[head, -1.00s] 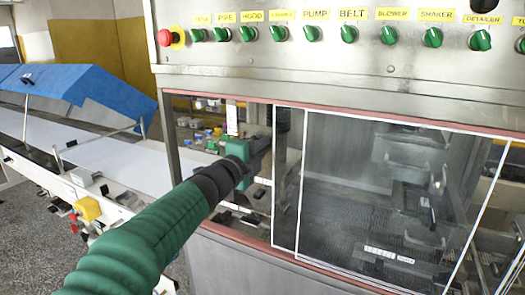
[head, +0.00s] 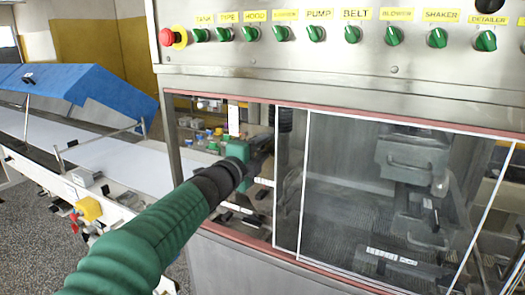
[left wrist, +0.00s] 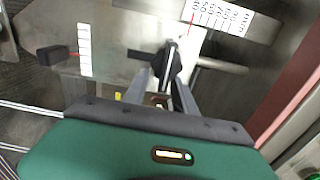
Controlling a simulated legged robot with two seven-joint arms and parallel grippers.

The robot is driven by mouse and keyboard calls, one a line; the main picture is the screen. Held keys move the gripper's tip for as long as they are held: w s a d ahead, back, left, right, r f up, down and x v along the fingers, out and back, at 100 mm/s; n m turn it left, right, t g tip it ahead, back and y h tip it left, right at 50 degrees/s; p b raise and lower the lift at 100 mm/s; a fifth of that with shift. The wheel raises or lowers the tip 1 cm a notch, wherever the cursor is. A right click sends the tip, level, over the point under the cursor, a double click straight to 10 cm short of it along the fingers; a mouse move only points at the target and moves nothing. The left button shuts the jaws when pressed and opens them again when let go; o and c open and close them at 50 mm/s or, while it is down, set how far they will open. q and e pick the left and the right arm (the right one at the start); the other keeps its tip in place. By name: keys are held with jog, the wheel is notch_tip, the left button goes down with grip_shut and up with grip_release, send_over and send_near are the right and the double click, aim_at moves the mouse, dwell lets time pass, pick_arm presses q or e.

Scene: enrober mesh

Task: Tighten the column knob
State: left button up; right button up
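My left arm reaches from the lower left into the opening of the steel machine. Its green gripper (head: 262,150) is at the opening beside the clear panel. In the left wrist view a black knob (left wrist: 168,60) with a narrow raised wing stands on a metal plate. My left gripper's two grey fingers (left wrist: 164,82) are apart, with the knob at and between their tips. I cannot tell whether they press on it. In the head view the knob is hidden behind the gripper. My right gripper is not in view.
A numbered scale (left wrist: 222,18) lies above the knob, and a black handle (left wrist: 52,55) beside a small white scale (left wrist: 84,50) is at left. A clear panel (head: 380,200) closes the opening's right side. Green switches (head: 351,34) line the panel above. A conveyor (head: 110,155) runs at left.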

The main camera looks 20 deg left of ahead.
pick_arm(q)
jog(key=shift+s, duration=0.1)
jog(key=shift+s+a, duration=0.1)
jog(key=shift+s, duration=0.25)
jog(key=s+a+p, duration=0.1)
jog(key=s+p, duration=0.7)
jog(key=s, duration=0.8)
jog(key=shift+w+f, duration=0.1)
jog(key=shift+w, duration=0.05)
jog(key=shift+a, duration=0.1)
